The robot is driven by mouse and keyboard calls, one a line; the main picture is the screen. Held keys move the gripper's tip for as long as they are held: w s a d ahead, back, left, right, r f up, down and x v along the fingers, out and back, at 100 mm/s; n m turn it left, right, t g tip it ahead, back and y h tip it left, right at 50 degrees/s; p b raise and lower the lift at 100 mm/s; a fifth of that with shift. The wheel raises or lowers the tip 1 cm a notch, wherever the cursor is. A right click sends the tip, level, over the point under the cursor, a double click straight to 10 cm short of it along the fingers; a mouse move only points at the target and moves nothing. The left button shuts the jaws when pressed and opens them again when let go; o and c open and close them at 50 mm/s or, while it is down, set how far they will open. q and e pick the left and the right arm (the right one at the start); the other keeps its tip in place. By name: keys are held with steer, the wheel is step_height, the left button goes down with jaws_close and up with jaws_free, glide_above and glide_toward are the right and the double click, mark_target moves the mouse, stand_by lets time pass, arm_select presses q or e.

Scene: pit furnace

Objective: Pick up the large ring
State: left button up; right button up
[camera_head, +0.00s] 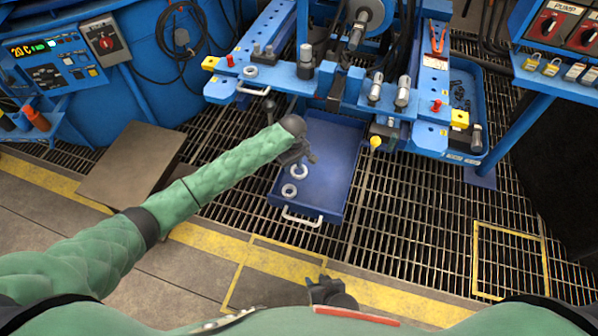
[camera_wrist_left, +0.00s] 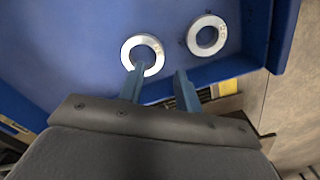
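Two silver rings lie flat in an open blue drawer (camera_head: 342,147). One ring (camera_head: 292,172) is just below my left gripper (camera_head: 308,155) in the head view; the other ring (camera_head: 283,190) is nearer the handle. In the left wrist view one ring (camera_wrist_left: 142,38) is at my fingers and the other ring (camera_wrist_left: 206,19) is to its right. The first looks slightly bigger there, but I cannot be sure. My left gripper (camera_wrist_left: 159,70) is open and empty. Its left fingertip overlaps the first ring's lower inner edge; contact is unclear. My right gripper (camera_head: 322,283) is low in the head view, its fingers unclear.
The drawer's white handle (camera_head: 302,219) faces me. A blue workbench (camera_head: 310,84) with metal fittings stands above and behind the drawer. A yellow-tipped knob (camera_head: 376,142) is right of the drawer. Metal floor grating (camera_head: 420,220) lies clear to the right.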

mark_target(293, 174)
arm_select(q)
steer(key=shift+f, duration=1.95)
steer(key=shift+c, duration=0.2)
jaws_close()
steer(key=shift+r, duration=0.1)
step_height(293, 174, up, 4)
steer(key=shift+r, duration=0.1)
steer(key=s+d+r+p, duration=0.1)
steer(key=s+d+r, duration=0.5)
steer(key=s+d, duration=0.1)
steer(key=shift+s+d+r, duration=0.35)
steer(key=shift+s+d, duration=0.05)
steer(key=shift+d, duration=0.45)
